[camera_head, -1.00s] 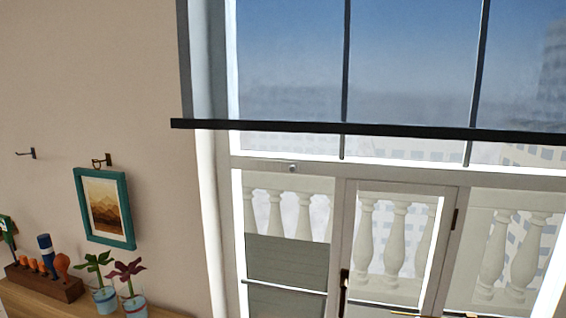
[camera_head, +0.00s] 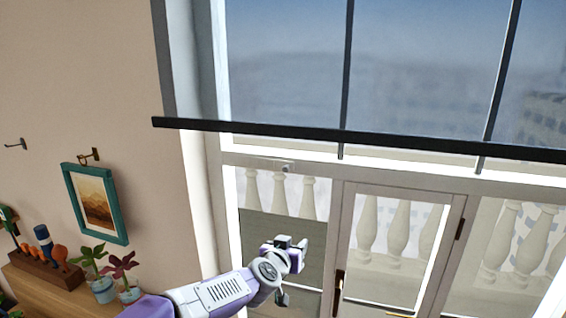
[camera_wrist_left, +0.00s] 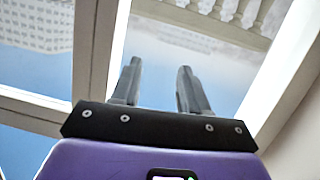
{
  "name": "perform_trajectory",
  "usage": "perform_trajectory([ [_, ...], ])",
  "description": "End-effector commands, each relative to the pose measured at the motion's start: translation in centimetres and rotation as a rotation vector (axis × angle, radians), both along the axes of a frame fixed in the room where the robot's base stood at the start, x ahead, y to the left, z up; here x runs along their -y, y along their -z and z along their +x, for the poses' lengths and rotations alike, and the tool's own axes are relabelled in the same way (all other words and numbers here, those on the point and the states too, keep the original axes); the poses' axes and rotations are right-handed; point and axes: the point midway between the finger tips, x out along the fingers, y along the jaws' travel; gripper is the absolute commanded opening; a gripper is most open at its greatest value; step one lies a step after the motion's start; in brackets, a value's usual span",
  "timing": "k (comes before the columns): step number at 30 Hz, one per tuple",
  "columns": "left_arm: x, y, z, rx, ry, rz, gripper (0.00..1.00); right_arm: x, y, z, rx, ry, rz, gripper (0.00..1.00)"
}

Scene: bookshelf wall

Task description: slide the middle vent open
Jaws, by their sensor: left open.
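The lower window row has a white-framed middle pane (camera_head: 400,245) with dark hinges on its right side and a dark handle (camera_head: 339,292) low on its left side. I cannot tell which part is the middle vent. My left gripper (camera_head: 297,262) is in front of the lower left pane, left of the middle frame. It is open and empty, its two grey fingers (camera_wrist_left: 159,85) apart in the left wrist view, with glass behind them. It seems apart from the window, though depth is hard to judge. My right gripper is not in view.
A black bar (camera_head: 340,136) crosses the window above. Open space lies before the right panes.

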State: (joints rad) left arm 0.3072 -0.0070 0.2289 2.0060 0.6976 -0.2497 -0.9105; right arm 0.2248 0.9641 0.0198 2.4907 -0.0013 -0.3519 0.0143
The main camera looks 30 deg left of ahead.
Motion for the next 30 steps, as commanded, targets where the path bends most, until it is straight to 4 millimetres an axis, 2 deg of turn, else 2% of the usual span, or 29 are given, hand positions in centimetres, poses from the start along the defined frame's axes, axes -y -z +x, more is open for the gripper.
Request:
perform_trajectory([
  [1,-0.9,-5.4,-1.0,0.078,-0.022,0.034,0.44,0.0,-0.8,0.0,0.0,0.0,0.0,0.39],
  [3,-1.6,-10.4,-2.3,0.152,-0.041,0.071,0.44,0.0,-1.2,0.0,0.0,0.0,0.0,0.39],
  [6,-2.1,-15.3,-4.0,0.227,-0.061,0.112,0.44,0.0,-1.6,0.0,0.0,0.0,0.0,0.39],
  [9,-2.3,-17.9,-5.0,0.268,-0.072,0.135,0.44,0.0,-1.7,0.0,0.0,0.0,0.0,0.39],
  [13,-2.5,-18.7,-4.7,0.28,-0.074,0.143,0.44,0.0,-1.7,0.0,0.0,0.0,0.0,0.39],
  [24,-3.7,-18.6,0.4,0.278,-0.074,0.141,0.44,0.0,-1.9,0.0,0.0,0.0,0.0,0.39],
  [30,-4.0,-18.6,1.8,0.278,-0.074,0.142,0.44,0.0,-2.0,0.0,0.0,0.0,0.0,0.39],
])
